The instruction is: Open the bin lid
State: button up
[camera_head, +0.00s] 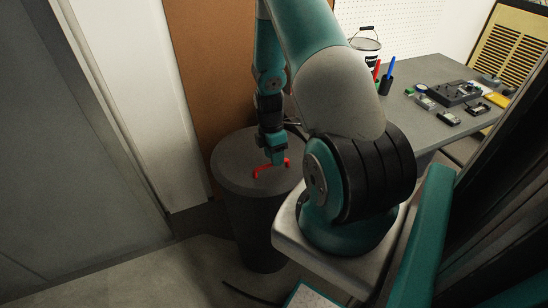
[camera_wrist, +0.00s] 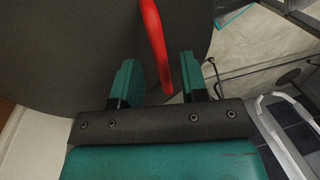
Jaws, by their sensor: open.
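The bin (camera_head: 262,228) is a dark grey round can standing on the floor by the wall. Its flat grey lid (camera_head: 232,166) is on top and looks closed. A red handle (camera_head: 258,174) stands up from the lid. In the wrist view the red handle (camera_wrist: 157,45) reaches down from the top, and its lower end lies between the two green fingers. The lid (camera_wrist: 60,60) fills the upper left there. My gripper (camera_wrist: 160,80) is open, with a finger on each side of the handle. In the head view my gripper (camera_head: 274,160) is right at the handle; contact cannot be told.
A grey workbench (camera_head: 420,140) at the right holds a white bucket (camera_head: 366,47), a pen cup (camera_head: 385,86) and several small electronic parts. A grey door (camera_head: 70,150) and white frame stand at the left. Open floor (camera_head: 170,275) lies in front of the bin.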

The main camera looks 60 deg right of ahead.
jog(key=shift+s+f, duration=0.1)
jog(key=shift+f, duration=0.4)
grip_shut()
jog(key=shift+a, duration=0.15)
